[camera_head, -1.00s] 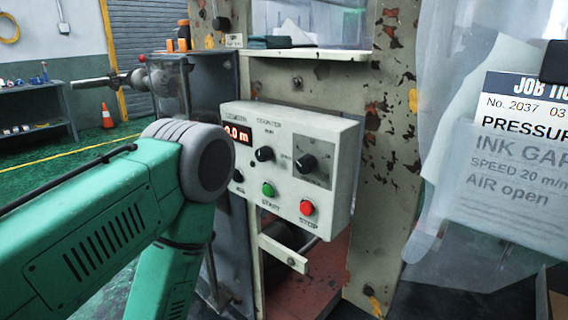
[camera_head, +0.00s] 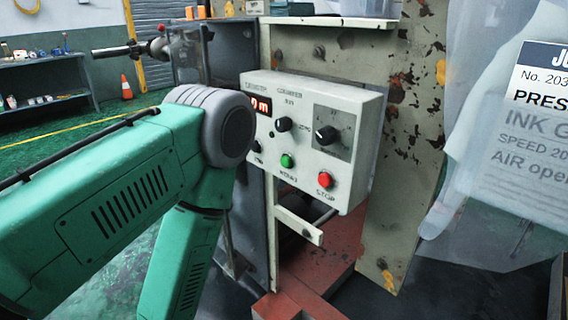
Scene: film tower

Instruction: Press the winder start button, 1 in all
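The winder control box (camera_head: 310,140) is a pale panel on the machine frame, facing me. The green start button (camera_head: 287,161) sits at the bottom middle of its face, with a label under it. The red stop button (camera_head: 325,180) is to its lower right. Black knobs (camera_head: 326,135) and a red digital display, partly hidden by my arm, are above. My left arm comes in from the left and its elbow covers the panel's left edge. Its forearm points down and leaves the picture at the bottom, so the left gripper is out of view. My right gripper is out of view too.
A bracket bar (camera_head: 298,226) sticks out below the box. A shelf (camera_head: 45,95) and an orange cone (camera_head: 126,87) stand far left. The floor at left is open.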

